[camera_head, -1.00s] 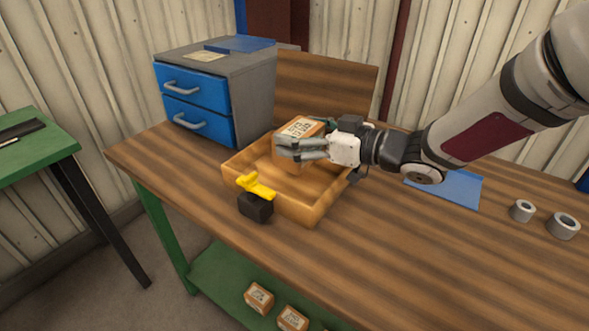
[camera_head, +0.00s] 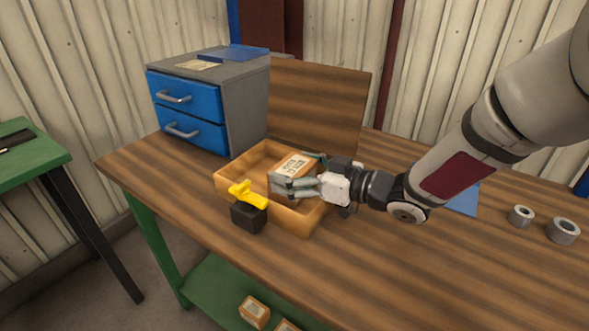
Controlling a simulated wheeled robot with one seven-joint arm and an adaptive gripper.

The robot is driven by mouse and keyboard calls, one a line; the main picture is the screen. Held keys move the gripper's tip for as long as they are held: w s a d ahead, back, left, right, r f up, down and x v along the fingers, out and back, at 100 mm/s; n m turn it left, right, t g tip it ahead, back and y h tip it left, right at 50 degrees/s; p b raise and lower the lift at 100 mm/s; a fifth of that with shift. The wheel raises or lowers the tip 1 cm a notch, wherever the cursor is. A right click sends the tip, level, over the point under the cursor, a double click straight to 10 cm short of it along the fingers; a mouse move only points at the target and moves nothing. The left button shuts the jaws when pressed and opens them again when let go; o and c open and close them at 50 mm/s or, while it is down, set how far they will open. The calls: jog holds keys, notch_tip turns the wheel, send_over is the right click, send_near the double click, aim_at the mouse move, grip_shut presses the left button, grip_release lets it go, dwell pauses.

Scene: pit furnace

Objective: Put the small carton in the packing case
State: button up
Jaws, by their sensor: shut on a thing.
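The small carton (camera_head: 291,166) is a brown box with dark print on a pale label. My gripper (camera_head: 290,184) is shut on it, with the grey fingers along its near side. The packing case (camera_head: 226,188) is an open, shallow wooden box on the bench with a raised lid board behind it. The carton is over the right part of the case, low, its lower part seemingly within the rim. Whether it touches the case floor is hidden by the fingers and the front wall.
A black block with a yellow handle (camera_head: 249,215) stands against the case's front left. A blue drawer cabinet (camera_head: 208,103) stands behind left. Two grey rings (camera_head: 563,230) and a blue sheet (camera_head: 464,199) lie to the right. More cartons (camera_head: 254,312) sit on the lower shelf.

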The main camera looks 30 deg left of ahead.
jog(key=o, duration=1.6)
jog(key=shift+d+r, duration=0.15)
jog(key=shift+d, duration=0.15)
jog(key=d, duration=0.3)
jog(key=d+r+p, duration=0.1)
jog(key=d, duration=0.3)
jog(key=s+d, duration=0.1)
jog(key=d, duration=0.3)
jog(key=shift+r+p, duration=0.3)
jog(key=shift+d, duration=0.15)
